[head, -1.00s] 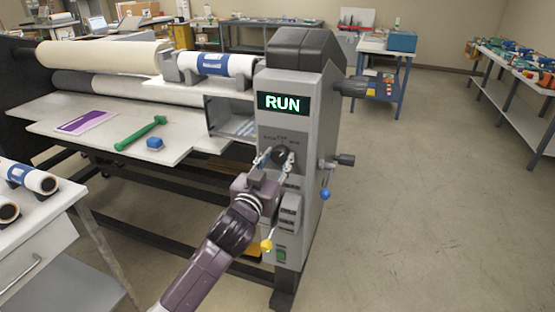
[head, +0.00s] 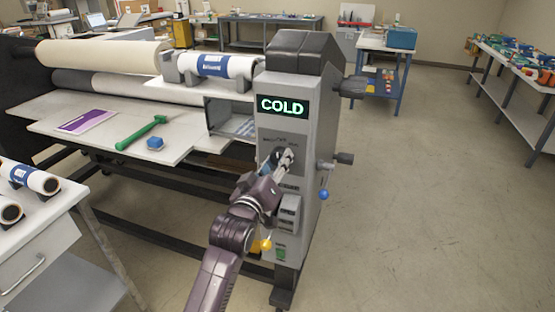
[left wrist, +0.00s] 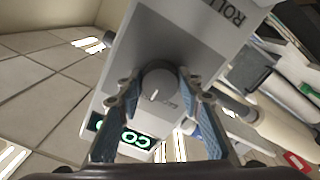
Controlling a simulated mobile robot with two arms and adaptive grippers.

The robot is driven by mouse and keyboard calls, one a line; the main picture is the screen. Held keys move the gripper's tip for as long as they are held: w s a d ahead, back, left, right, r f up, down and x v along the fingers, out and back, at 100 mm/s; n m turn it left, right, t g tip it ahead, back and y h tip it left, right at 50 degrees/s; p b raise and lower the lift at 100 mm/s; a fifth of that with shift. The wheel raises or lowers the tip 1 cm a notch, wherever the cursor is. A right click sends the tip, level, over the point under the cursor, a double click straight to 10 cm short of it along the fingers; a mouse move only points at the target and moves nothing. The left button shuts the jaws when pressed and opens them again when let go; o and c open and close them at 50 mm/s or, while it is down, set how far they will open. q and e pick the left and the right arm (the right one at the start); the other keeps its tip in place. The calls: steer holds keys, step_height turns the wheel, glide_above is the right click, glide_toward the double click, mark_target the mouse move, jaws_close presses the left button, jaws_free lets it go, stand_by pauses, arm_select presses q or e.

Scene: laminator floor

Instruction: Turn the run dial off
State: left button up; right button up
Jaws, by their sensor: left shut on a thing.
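The run dial is a dark round knob with a light pointer mark in the left wrist view (left wrist: 157,84). It sits on the grey control panel (head: 310,205) of the laminator, below a display (head: 283,106) with green letters reading COLD. My left gripper (head: 279,158) is at the dial in the head view, its fingers one on each side of the knob, shut on it; it also shows in the left wrist view (left wrist: 155,88). The gripper hides most of the dial and some of its labels in the head view. My right gripper is not in view.
A blue-ball lever (head: 324,194) sticks out on the panel's right side, and a yellow ball (head: 266,244) hangs low at the front. A green tool (head: 141,133) and a blue block (head: 155,143) lie on the laminator's table. Open floor lies to the right.

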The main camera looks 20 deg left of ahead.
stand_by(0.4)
arm_select(q)
steer(key=o, duration=1.1)
steer(key=s, duration=1.2)
steer(key=shift+a, duration=0.2)
